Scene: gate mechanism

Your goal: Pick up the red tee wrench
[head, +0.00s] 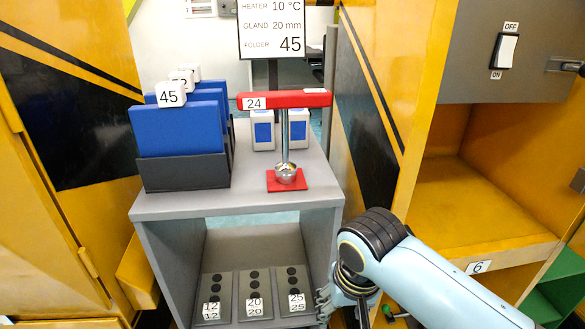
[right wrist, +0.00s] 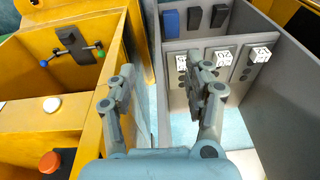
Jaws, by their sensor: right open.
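The red tee wrench (head: 312,99) stands upright on the grey stand in the head view. Its red crossbar carries a "24" label, and its metal shaft runs down to a round socket on a red square pad (head: 273,183). My right gripper (head: 340,302) is low at the right side of the stand, below and right of the wrench and apart from it. In the right wrist view the right gripper (right wrist: 168,72) is open, with nothing between its fingers. The wrench does not show in that view. My left gripper is not in view.
Blue folders in a dark holder (head: 186,173) stand left of the wrench; two white-and-blue boxes (head: 263,143) stand behind it. The grey stand (head: 240,206) has numbered plates (head: 255,290) on its lower shelf. Yellow cabinets (head: 480,205) flank it. A sign (head: 272,28) rises behind.

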